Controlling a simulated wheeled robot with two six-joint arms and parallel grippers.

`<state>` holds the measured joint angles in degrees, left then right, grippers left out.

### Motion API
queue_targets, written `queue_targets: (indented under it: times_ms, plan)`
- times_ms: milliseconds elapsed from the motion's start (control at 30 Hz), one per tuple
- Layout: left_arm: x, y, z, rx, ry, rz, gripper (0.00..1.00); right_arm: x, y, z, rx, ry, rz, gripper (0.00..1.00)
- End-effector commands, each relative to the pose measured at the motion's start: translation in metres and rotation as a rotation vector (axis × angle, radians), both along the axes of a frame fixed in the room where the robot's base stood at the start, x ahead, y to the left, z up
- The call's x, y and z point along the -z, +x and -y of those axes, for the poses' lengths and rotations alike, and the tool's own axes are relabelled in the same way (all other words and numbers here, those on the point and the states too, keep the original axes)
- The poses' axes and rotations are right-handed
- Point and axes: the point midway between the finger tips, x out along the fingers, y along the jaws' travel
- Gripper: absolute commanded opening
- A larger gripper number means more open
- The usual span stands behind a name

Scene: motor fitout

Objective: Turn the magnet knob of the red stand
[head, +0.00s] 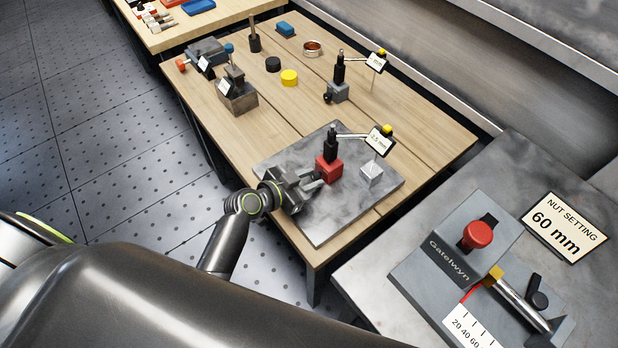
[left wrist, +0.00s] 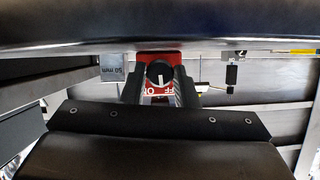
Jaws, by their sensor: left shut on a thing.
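The red stand (head: 329,168) is a red block with a black post and a thin arm. It stands on a grey plate (head: 330,222) near the front corner of the wooden table. My left gripper (head: 318,178) reaches it from the left, low at the block's side. In the left wrist view the round black magnet knob (left wrist: 159,73) with a white mark sits on the red face, between the two fingertips. The left gripper is shut on it. White lettering shows below the knob, partly hidden by the fingers. My right gripper is not in view.
A silver block (head: 371,175) stands right of the red stand, under a small label card (head: 379,140). A second, grey-based stand (head: 337,92) is farther back. Yellow (head: 289,77) and black (head: 273,64) pucks lie nearby. A grey device with a red button (head: 477,235) is on the right.

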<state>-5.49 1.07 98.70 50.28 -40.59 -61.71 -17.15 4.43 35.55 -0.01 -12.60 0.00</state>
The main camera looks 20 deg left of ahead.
Motion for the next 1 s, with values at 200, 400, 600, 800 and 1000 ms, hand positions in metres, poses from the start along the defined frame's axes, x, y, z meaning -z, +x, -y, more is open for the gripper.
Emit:
queue_targets:
  times_ms: [200,400,600,800,1000]
  plan:
    - [0.001,0.0,-0.001,0.001,-0.043,-0.029,0.04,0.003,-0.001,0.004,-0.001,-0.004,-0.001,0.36]
    - [0.003,0.001,-0.003,0.002,-0.193,-0.13,0.04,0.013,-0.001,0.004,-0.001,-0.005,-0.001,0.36]
    - [0.001,0.002,-0.003,0.001,-0.298,-0.198,0.04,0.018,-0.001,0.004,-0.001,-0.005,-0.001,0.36]
    - [0.0,0.001,-0.003,-0.001,-0.312,-0.209,0.04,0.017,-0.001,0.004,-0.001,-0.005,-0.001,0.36]
    - [0.0,0.001,-0.003,0.0,-0.31,-0.208,0.34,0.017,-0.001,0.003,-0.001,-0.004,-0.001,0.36]
